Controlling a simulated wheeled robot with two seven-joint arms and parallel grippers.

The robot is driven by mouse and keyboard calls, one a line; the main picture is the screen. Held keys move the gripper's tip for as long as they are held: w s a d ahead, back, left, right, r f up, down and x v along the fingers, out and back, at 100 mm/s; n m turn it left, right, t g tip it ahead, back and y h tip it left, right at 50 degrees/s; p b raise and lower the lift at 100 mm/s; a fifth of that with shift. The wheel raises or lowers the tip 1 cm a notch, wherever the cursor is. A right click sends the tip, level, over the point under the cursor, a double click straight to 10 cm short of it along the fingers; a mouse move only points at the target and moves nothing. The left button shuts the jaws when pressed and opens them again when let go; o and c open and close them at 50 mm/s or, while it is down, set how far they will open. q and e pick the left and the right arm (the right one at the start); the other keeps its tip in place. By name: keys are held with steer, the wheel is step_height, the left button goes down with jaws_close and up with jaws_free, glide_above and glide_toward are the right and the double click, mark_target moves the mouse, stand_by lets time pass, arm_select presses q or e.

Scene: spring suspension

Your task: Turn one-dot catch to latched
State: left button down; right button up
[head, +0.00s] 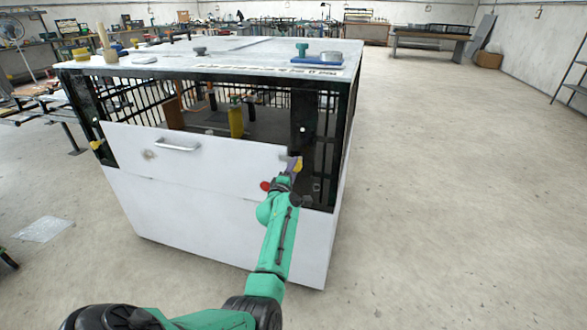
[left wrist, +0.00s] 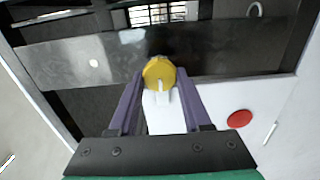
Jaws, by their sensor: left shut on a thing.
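The one-dot catch is a yellow piece (head: 298,163) by the dark right post of the cabinet, at the white front panel's (head: 215,160) upper right corner. One white dot shows on that post above it. In the left wrist view its round yellow head (left wrist: 159,72) and a pale lever part lie between my fingers. My left gripper (left wrist: 163,105) is shut on the catch, with a purple finger on each side. In the head view my left gripper (head: 291,178) partly hides the catch. Its exact turn is hard to tell. My right gripper is out of view.
Another yellow catch (head: 97,145) sits at the panel's left end. The panel has a metal handle (head: 178,146). A red disc (left wrist: 239,119) is close to my left gripper. Small items stand on the cabinet top (head: 240,60). The floor to the right is clear.

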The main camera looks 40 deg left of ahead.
arm_select(q)
steer(key=shift+d+f, duration=0.1)
steer(key=shift+f, duration=0.05)
stand_by(0.3)
steer(key=shift+c, duration=1.7)
jaws_free()
steer(key=p+v, duration=0.7)
steer(key=v, duration=0.7)
steer(key=shift+s, duration=0.25)
steer(key=shift+d, duration=0.1)
